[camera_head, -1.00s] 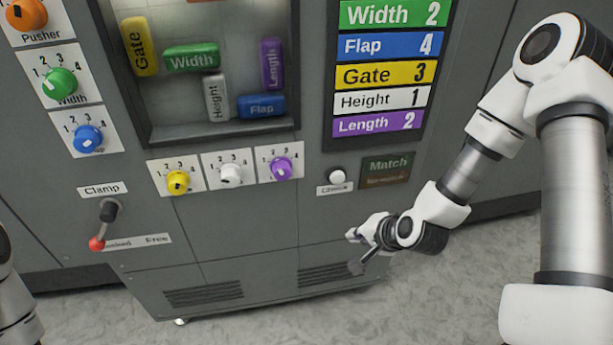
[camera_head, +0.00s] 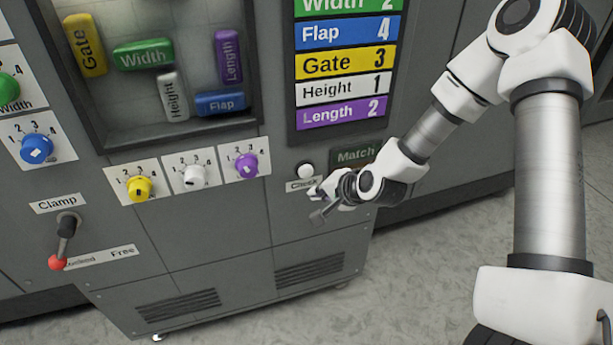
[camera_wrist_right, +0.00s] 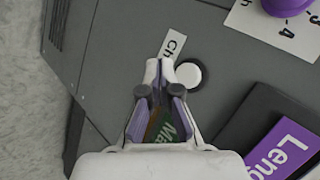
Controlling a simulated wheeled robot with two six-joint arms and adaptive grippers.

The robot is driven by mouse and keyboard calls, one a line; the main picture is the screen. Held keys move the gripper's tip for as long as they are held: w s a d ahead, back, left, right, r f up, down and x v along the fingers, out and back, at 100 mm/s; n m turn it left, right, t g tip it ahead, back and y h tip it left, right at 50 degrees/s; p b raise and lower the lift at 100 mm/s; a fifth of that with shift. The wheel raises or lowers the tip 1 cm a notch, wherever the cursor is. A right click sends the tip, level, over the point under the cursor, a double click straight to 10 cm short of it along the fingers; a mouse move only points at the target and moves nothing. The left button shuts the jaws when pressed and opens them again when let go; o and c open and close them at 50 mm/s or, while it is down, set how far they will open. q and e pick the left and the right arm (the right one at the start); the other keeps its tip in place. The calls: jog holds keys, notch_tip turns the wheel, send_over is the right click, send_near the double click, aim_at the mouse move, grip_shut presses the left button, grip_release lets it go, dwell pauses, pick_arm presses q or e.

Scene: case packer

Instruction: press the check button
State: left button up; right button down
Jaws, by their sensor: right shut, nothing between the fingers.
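The white round check button (camera_head: 306,170) sits on the grey machine front, just above a small white label (camera_head: 303,185) that my right gripper partly covers. My right gripper (camera_head: 317,200) is just below the button in the head view. In the right wrist view, the shut, empty fingertips (camera_wrist_right: 159,68) are beside the button (camera_wrist_right: 188,75), which shows whole to their right. Whether the tips touch the panel I cannot tell. My left gripper is not in view.
The dark Match panel (camera_head: 356,154) is right of the button, partly behind my arm. Yellow (camera_head: 140,188), white (camera_head: 195,176) and purple (camera_head: 246,165) dials are to the left. A red-knobbed clamp lever (camera_head: 62,243) sticks out lower left. Colored number plates (camera_head: 345,63) are above.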

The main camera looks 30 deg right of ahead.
aim_at(303, 178)
jog(key=w, duration=0.2)
jog(key=w+d+b, duration=0.1)
jog(key=shift+w, duration=0.4)
dwell(1.0)
jog(key=shift+w+b, duration=0.4)
jog(key=shift+w+d+b, duration=0.15)
jog(key=shift+w+b, duration=0.2)
jog(key=shift+w, duration=0.15)
dwell(0.6)
jog(key=shift+s, duration=0.1)
jog(key=shift+s+a+p, duration=0.2)
jog(key=shift+s+p, duration=0.3)
jog(key=shift+s, duration=0.35)
